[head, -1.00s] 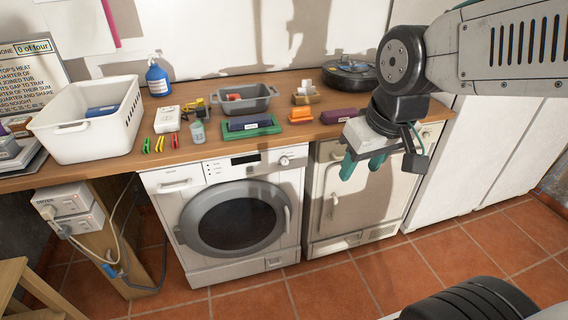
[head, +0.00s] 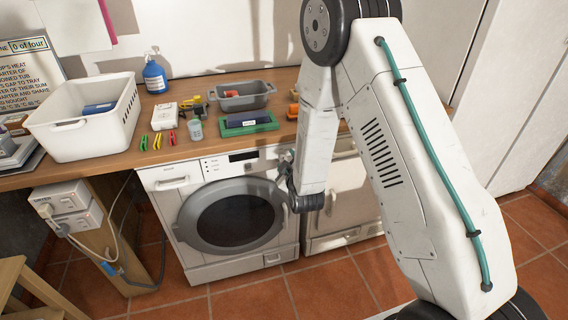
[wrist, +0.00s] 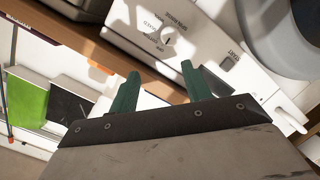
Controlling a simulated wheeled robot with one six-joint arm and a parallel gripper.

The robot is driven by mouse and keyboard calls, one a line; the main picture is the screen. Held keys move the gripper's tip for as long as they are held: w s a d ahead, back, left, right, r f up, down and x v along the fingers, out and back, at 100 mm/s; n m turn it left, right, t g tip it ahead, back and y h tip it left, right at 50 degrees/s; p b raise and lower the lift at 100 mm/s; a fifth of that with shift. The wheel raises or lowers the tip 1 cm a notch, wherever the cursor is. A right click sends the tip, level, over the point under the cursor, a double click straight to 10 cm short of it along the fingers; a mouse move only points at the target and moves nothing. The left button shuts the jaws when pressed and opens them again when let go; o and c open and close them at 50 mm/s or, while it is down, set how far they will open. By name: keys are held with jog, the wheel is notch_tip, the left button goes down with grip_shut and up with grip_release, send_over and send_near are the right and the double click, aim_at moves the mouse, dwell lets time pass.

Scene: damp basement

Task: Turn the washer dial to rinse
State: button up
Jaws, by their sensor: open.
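The white washer (head: 163,207) stands under the wooden counter, its round grey door closed. Its dial (wrist: 167,36) is a pale round knob on the white control panel, with small printed labels around it. I cannot clearly read where it points. My gripper (wrist: 161,88) is open in the wrist view, with two green fingers apart and nothing between them. The dial lies beyond the fingertips, and I see no contact. In the head view, my arm's end is at the panel's right end; the dial and fingers cannot be made out clearly there.
A second white appliance (head: 345,205) stands right of the washer, partly behind my arm. The counter (head: 165,156) above holds a white basket (head: 90,140), a blue bottle (head: 156,76), a grey tub (head: 243,101) and a green tray (head: 262,128). The tiled floor before the washer is clear.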

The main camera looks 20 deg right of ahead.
aim_at(282, 157)
notch_tip(282, 157, down, 5)
jog(key=s+n+t, duration=0.2)
jog(key=w, duration=0.7)
jog(key=shift+w+d, duration=0.25)
jog(key=shift+w, duration=0.05)
jog(key=shift+r, duration=0.1)
jog(key=shift+c, duration=0.2)
jog(key=c, duration=0.9)
